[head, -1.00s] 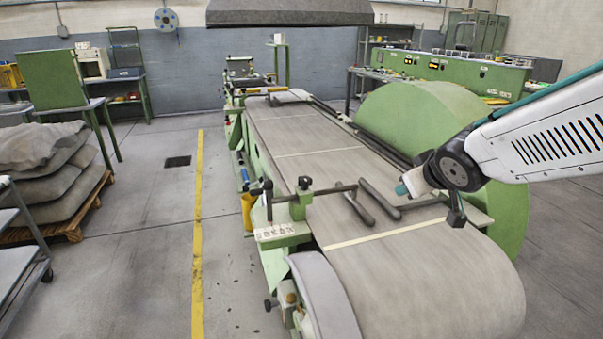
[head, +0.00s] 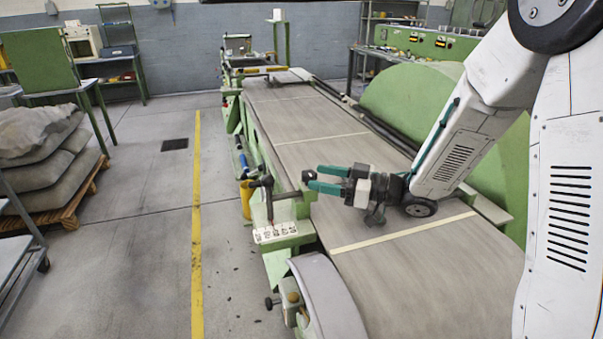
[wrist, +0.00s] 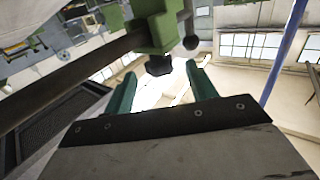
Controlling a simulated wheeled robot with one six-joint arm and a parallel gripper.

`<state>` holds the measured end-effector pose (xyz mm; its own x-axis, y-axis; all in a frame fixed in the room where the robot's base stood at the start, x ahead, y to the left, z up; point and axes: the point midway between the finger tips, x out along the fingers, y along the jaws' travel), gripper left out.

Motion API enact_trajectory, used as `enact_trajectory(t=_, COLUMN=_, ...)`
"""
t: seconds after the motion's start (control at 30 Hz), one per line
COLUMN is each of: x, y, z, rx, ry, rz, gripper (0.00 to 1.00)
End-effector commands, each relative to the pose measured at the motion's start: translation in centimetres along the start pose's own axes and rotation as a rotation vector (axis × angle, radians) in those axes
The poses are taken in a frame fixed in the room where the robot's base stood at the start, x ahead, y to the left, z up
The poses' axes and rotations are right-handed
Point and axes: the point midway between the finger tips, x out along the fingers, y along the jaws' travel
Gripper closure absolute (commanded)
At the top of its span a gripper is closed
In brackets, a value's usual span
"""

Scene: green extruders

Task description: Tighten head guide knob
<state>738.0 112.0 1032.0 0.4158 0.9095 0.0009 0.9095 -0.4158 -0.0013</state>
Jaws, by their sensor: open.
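A green clamp block of the head guide, seen in the wrist view (wrist: 156,32), carries a black knob (wrist: 158,66) and sits on a dark bar (wrist: 70,75). My gripper (head: 313,178) has teal fingers, open, pointing left above the near end of the conveyor belt. In the wrist view (wrist: 161,80) the knob lies between and just beyond the open fingertips, with no clear contact.
The conveyor belt (head: 320,150) runs away from me beneath my arm. A large green drum cover (head: 425,115) stands at right. A labelled plate (head: 277,232) is below the guide's left end. The floor left of the yellow line (head: 197,230) is open up to sacks on a pallet (head: 45,160).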

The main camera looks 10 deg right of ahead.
Motion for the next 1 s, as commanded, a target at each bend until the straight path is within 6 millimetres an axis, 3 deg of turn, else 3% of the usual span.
enact_trajectory(t=0.1, x=2.2, y=-0.1, z=0.0, rx=-0.001, ry=0.001, rz=-0.003, gripper=0.44)
enact_trajectory(t=0.3, x=4.8, y=-0.1, z=0.0, rx=-0.001, ry=0.000, rz=-0.003, gripper=0.44)
enact_trajectory(t=0.67, x=5.6, y=-0.1, z=0.0, rx=-0.001, ry=-0.001, rz=-0.001, gripper=0.44)
enact_trajectory(t=0.83, x=5.6, y=-0.1, z=0.0, rx=-0.001, ry=-0.001, rz=-0.001, gripper=0.85)
enact_trajectory(t=1.0, x=5.6, y=-0.1, z=0.0, rx=-0.001, ry=-0.001, rz=0.001, gripper=0.88)
